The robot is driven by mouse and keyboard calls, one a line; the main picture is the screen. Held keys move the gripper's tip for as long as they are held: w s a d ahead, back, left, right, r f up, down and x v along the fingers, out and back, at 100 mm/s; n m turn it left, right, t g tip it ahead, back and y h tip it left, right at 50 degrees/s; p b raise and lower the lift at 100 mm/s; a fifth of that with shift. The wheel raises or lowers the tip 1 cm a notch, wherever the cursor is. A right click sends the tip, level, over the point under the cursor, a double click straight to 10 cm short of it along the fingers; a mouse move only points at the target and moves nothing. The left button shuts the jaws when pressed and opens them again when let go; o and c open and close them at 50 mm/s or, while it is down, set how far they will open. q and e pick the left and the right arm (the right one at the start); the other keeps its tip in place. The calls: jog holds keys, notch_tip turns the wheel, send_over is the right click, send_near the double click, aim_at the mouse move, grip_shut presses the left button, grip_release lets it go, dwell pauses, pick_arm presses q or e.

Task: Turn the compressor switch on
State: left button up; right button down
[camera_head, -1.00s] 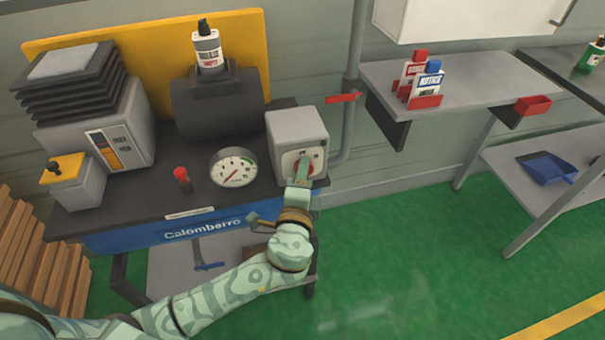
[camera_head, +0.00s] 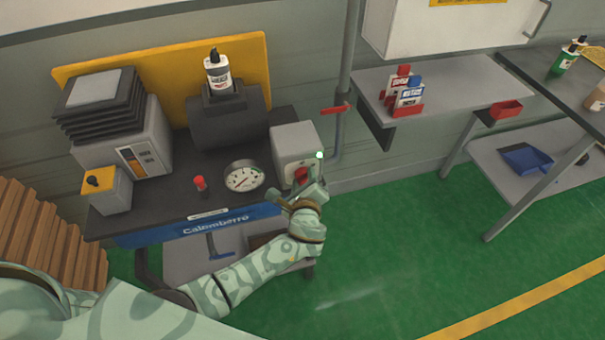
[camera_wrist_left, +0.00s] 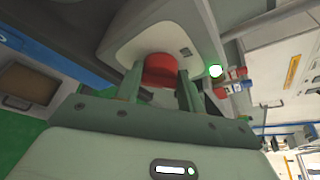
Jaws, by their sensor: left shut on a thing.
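The compressor switch is a red knob (camera_head: 302,174) on the front of a grey box (camera_head: 296,140) at the right end of the compressor bench (camera_head: 225,195). My left gripper (camera_head: 306,184) is at the knob, its arm reaching in from the lower left. In the left wrist view the red knob (camera_wrist_left: 160,70) sits between the two fingers, which are shut on it. A lit green lamp (camera_head: 320,155) shows at the box's right edge, and the lamp (camera_wrist_left: 216,71) also glows in the left wrist view. My gripper hides part of the box front. My right gripper is not in view.
A round gauge (camera_head: 244,176) and a small red-topped lever (camera_head: 200,183) stand left of the box. A pipe with a red valve handle (camera_head: 336,109) runs behind it on the right. A shelf (camera_head: 455,90) is further right. Green floor in front is open.

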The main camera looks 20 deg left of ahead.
pick_arm(q)
jog(key=shift+d+m+g+y+p, duration=0.1)
jog(key=shift+m+g+y+p, duration=0.2)
jog(key=shift+m+p, duration=0.45)
jog(key=shift+c, duration=0.2)
jog(key=o, duration=1)
